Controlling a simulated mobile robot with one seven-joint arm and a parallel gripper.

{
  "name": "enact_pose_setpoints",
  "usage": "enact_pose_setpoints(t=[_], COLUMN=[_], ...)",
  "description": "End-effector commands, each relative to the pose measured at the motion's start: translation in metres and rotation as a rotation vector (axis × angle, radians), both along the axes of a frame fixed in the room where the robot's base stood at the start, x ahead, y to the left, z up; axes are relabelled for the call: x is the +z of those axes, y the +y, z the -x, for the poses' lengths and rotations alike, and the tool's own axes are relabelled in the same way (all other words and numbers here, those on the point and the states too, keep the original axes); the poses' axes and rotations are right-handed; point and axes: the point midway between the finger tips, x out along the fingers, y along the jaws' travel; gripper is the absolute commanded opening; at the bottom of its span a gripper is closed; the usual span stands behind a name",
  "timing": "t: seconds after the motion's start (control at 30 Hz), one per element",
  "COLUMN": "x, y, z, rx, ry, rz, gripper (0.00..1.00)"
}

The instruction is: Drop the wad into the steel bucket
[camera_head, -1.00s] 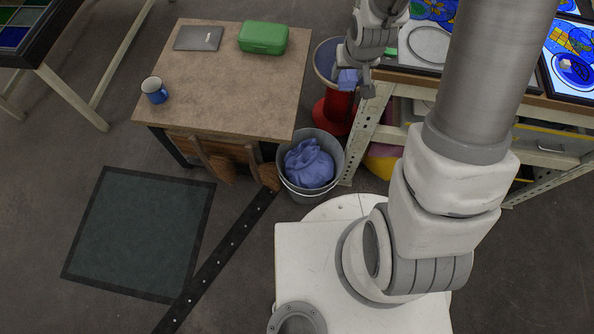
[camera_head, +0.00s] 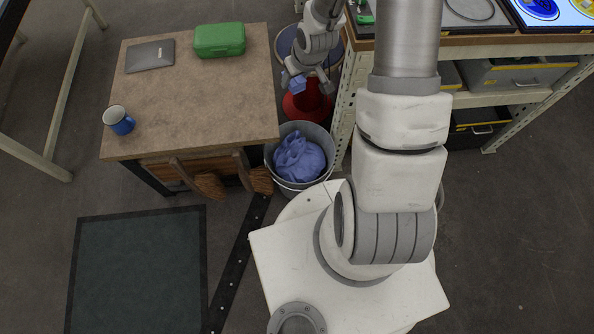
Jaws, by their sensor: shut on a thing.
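A small blue wad (camera_head: 297,86) is held at the fingertips of my gripper (camera_head: 308,83), which is shut on it. The gripper hangs above a red-based stand, beyond the steel bucket in the picture. The steel bucket (camera_head: 322,135) stands on the floor between the wooden table and the shelf bench. Its mouth is open, and a crumpled blue bag or cloth (camera_head: 299,158) fills much of it. The wad is apart from the bucket, up the picture from its rim. My gripper partly hides the wad.
The red-based stand (camera_head: 307,103) is behind the bucket. The shelf bench (camera_head: 470,46) bounds the right.

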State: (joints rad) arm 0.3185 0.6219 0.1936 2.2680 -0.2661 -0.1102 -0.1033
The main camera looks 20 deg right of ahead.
Motion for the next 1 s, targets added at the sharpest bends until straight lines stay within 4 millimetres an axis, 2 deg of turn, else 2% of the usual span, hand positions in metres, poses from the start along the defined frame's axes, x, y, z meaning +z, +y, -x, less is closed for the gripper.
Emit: enact_pose_setpoints(t=[0.03, 0.33, 0.6, 0.7, 0.83, 1.0], x=[-0.034, -0.161, -0.280, -0.318, -0.356, -0.380], y=[-0.007, -0.034, -0.052, -0.055, -0.058, -0.060], z=[-0.001, -0.006, 0.000, 0.004, 0.007, 0.010], rx=[0.023, 0.202, 0.349, 0.394, 0.437, 0.467], ry=[0.005, 0.004, 0.001, 0.001, 0.001, -0.001], rz=[-0.004, -0.004, -0.004, -0.002, -0.002, 0.001], gripper=[0.04, 0.04, 0.04, 0.04, 0.04, 0.04])
